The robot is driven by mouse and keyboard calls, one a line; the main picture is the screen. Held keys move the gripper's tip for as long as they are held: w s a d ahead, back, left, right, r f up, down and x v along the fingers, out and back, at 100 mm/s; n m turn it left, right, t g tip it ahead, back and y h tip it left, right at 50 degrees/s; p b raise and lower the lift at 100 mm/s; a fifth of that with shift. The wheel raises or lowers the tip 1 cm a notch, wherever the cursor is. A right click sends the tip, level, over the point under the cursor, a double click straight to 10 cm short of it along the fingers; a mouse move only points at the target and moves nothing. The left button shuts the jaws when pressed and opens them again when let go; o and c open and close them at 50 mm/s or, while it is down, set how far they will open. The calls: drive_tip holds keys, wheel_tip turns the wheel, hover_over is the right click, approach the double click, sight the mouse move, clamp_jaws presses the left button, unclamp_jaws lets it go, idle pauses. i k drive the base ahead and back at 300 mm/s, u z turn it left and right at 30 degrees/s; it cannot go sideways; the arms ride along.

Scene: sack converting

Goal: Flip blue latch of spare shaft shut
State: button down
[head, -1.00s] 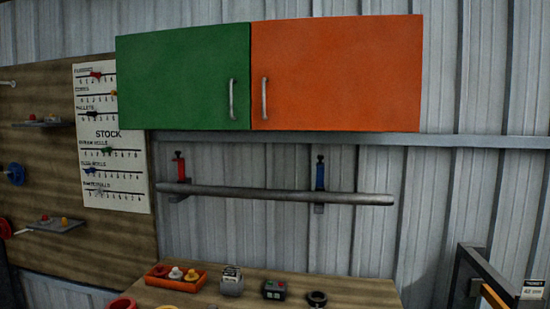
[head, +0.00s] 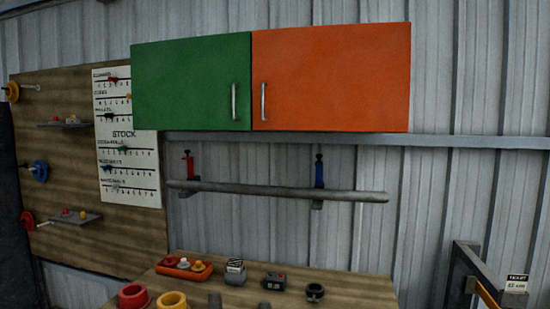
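The spare shaft (head: 270,190) is a long grey bar lying level across two wall brackets below the cabinets. The blue latch (head: 320,174) is at the right bracket. It stands upright above the shaft, with a dark knob on top, and does not lie across the bar. A red latch (head: 189,167) stands upright the same way at the left bracket. My gripper is not in view.
Green (head: 190,85) and orange (head: 330,80) cabinets hang shut above the shaft. Below is a wooden table (head: 350,287) with a red tray (head: 172,269), rings and small blocks. A dark frame (head: 463,270) stands at right. The wall around the blue latch is clear.

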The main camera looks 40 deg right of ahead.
sight(319, 159)
drive_tip(key=z, duration=0.05)
drive_tip(key=i, duration=1.65)
drive_tip(key=u, duration=0.25)
